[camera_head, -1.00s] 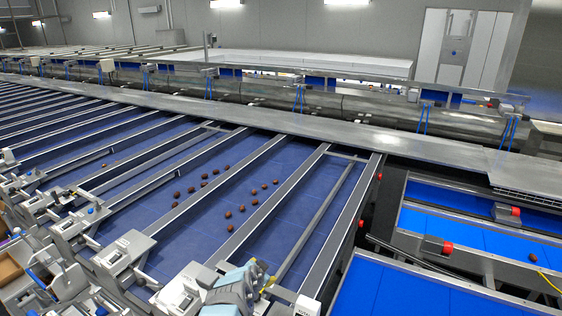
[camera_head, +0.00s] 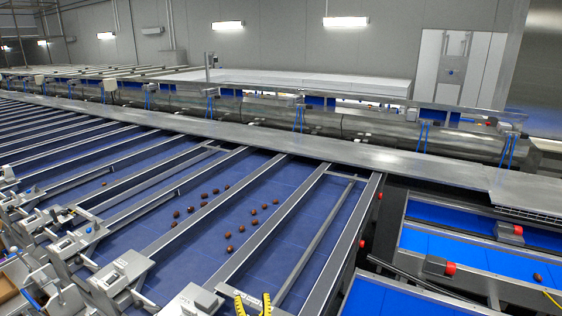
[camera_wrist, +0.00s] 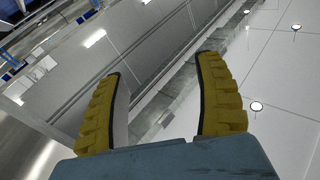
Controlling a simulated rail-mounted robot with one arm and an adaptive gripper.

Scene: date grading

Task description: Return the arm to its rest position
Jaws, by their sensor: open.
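My gripper (camera_wrist: 160,108) shows in the wrist view with its two yellow ribbed fingers spread apart and nothing between them. In the head view the tips of my gripper (camera_head: 252,304) show at the bottom edge, above the near end of a lane. The rest of my arm is out of the head view. The wrist view looks past the fingers at grey wall panels and white tiles, tilted.
Brown dates (camera_head: 254,222) lie scattered on the blue belt lanes (camera_head: 190,262), and one date (camera_head: 537,277) lies on the bright blue belt at right. Metal lane dividers (camera_head: 262,232) stand between the lanes. A long steel ledge (camera_head: 330,150) runs behind them.

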